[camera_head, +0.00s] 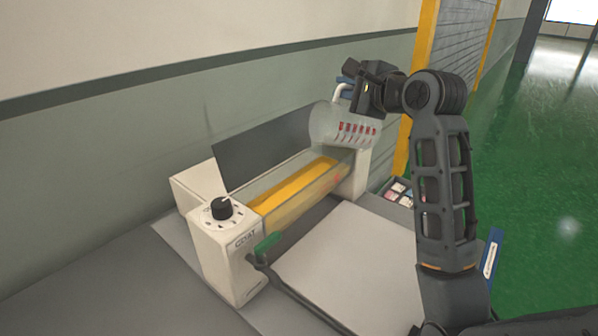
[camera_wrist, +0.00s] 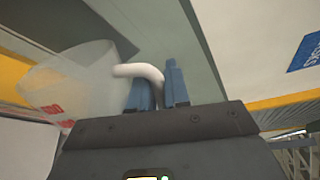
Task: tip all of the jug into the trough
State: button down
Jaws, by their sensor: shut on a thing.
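My gripper (camera_head: 347,87) is shut on the white handle of the clear jug (camera_head: 335,126). In the wrist view the blue fingers (camera_wrist: 158,88) close around the handle (camera_wrist: 140,71), and the jug (camera_wrist: 75,85) is to their left. The jug has red markings and is tipped well over, above the right end of the trough (camera_head: 325,187). No liquid can be made out in the jug. The trough lies along the machine and holds a yellow-orange fill, seen through its clear front. Whether anything is pouring cannot be told.
A dark panel (camera_head: 262,148) slopes up behind the trough. A pale flat sheet (camera_head: 350,262) lies in front. A small box of coloured items (camera_head: 399,191) is at the right.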

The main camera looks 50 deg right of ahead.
jog(key=shift+s+d+r+m+p, duration=0.3)
jog(key=shift+d+m+p, duration=0.25)
jog(key=shift+p, duration=0.7)
jog(key=d+m+p, duration=0.1)
jog(key=d+m+y+p, duration=0.1)
jog(key=p, duration=0.1)
jog(key=shift+s+f+t+p, duration=0.15)
jog(key=shift+s+t+p, duration=0.15)
jog(key=shift+s+t, duration=0.1)
jog(key=shift+s+d+f+m+t, duration=1)
jog(key=shift+s+d+f+m, duration=0.95)
jog(key=shift+d+m, duration=2.45)
jog(key=shift+w+a+r+m+y, duration=0.15)
jog(key=shift+a+r+m, duration=0.05)
jog(key=shift+r, duration=0.65)
jog(key=shift+w+a+r+m+y, duration=0.1)
jog(key=shift+a+r+m+y, duration=0.1)
jog(key=shift+r, duration=0.65)
jog(key=shift+s, duration=0.1)
